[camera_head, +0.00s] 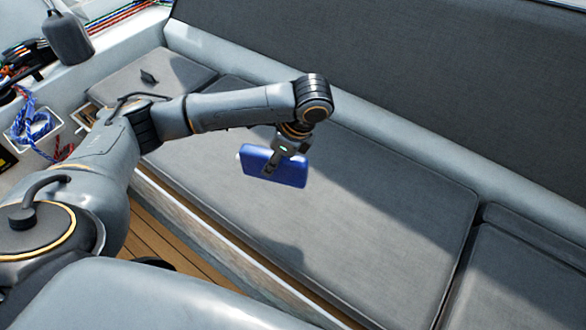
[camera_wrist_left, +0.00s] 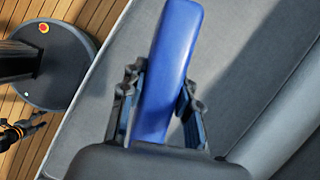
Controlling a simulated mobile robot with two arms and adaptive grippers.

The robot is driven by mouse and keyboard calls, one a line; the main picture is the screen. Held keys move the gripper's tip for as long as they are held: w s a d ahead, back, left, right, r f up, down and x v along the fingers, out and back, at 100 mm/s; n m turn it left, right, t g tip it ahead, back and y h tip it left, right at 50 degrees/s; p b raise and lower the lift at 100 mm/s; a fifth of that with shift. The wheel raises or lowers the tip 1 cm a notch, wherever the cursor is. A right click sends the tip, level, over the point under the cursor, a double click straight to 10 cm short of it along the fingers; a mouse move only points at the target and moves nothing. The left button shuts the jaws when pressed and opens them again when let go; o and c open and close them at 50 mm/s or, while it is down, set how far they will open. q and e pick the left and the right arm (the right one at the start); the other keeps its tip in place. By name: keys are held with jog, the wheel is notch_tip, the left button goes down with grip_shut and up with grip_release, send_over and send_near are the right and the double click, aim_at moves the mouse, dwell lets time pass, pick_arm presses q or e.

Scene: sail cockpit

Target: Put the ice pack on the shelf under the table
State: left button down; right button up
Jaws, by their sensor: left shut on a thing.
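The ice pack (camera_head: 290,173) is a blue flat block with rounded corners. My left gripper (camera_head: 271,164) is shut on it and holds it above the grey bench cushion, clear of the seat. In the left wrist view the ice pack (camera_wrist_left: 168,75) stands between the two fingers of the left gripper (camera_wrist_left: 157,105), its far end sticking out beyond them. The table and its shelf cannot be made out in either view. My right gripper is not clearly seen in the head view.
The long grey bench cushion (camera_head: 360,200) is bare below the ice pack, with a grey backrest (camera_head: 450,80) behind it. Wooden floor (camera_head: 165,235) lies in front of the bench. A white bin with blue rope (camera_head: 32,125) stands at the left.

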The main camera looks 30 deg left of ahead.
pick_arm(q)
jog(key=shift+w+a+f+m+t, duration=0.15)
jog(key=shift+w+a+m+t, duration=0.15)
jog(key=shift+m, duration=0.3)
jog(key=shift+w+a+f+m+t, duration=0.15)
jog(key=shift+a+m, duration=0.2)
jog(key=shift+m, duration=0.25)
jog(key=shift+w+a+f+m, duration=0.1)
jog(key=shift+w+a+m, duration=0.1)
jog(key=shift+m, duration=0.2)
jog(key=shift+m+t, duration=0.25)
jog(key=shift+m, duration=0.05)
jog(key=w+a+f, duration=0.3)
jog(key=w+a+f+b, duration=0.1)
jog(key=w+a+f, duration=0.2)
jog(key=w, duration=0.1)
jog(key=w+a+f, duration=0.3)
jog(key=w+f, duration=0.1)
jog(key=shift+w+f, duration=0.1)
notch_tip(320, 180, down, 3)
jog(key=shift+r+b, duration=0.1)
jog(key=shift+b, duration=0.25)
pick_arm(e)
jog(key=shift+w+a+f, duration=0.6)
jog(key=shift+a+f, duration=0.15)
jog(key=shift+f, duration=0.05)
